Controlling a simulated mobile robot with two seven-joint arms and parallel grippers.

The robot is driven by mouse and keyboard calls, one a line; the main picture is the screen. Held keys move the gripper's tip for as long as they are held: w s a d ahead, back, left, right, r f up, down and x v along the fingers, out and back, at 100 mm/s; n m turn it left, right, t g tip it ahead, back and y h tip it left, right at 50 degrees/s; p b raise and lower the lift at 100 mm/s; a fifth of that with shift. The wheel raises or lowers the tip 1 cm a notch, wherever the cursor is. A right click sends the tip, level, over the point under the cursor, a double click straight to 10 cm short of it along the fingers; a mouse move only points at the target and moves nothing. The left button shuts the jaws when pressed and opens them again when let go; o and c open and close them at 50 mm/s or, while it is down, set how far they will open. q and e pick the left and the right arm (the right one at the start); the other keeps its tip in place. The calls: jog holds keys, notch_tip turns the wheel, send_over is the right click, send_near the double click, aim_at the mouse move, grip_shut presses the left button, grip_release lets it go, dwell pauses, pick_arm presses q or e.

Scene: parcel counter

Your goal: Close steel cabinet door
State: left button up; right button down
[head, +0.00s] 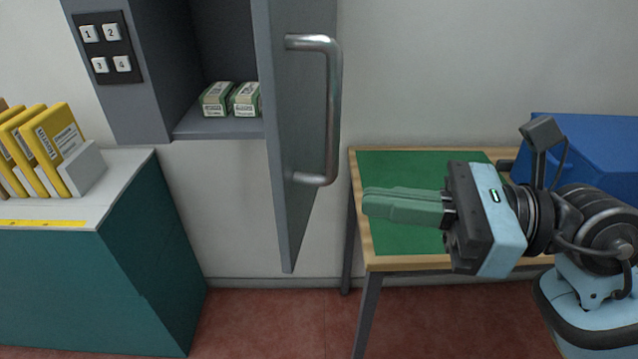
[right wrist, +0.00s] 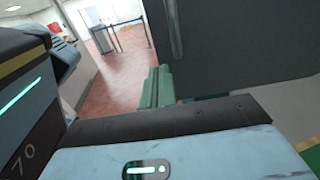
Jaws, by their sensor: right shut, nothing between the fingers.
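The steel cabinet (head: 155,70) hangs on the wall at the upper left of the head view. Its grey door (head: 285,140) stands wide open, swung out toward me, with a long vertical bar handle (head: 332,110) on its right-hand face. My right gripper (head: 366,207) is shut and empty, to the right of the door's lower part, its green fingers pointing left. A gap shows between the fingertips and the door in the head view. In the right wrist view the gripper fingers (right wrist: 158,87) appear beside the large dark door panel (right wrist: 225,45). My left gripper is not in view.
Two small green-and-white boxes (head: 230,99) sit on the cabinet floor. A teal counter (head: 130,250) with yellow parcels (head: 55,140) stands at left. A wooden-edged table with a green mat (head: 400,170) and a blue box (head: 585,150) is at right, below my right arm.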

aim_at(288, 192)
jog(key=a, duration=0.2)
jog(key=w+a+p, duration=0.1)
jog(key=a, duration=0.2)
jog(key=shift+a+r, duration=0.1)
jog(key=shift+a, duration=0.25)
jog(key=shift+w+a, duration=0.2)
jog(key=shift+a, duration=0.5)
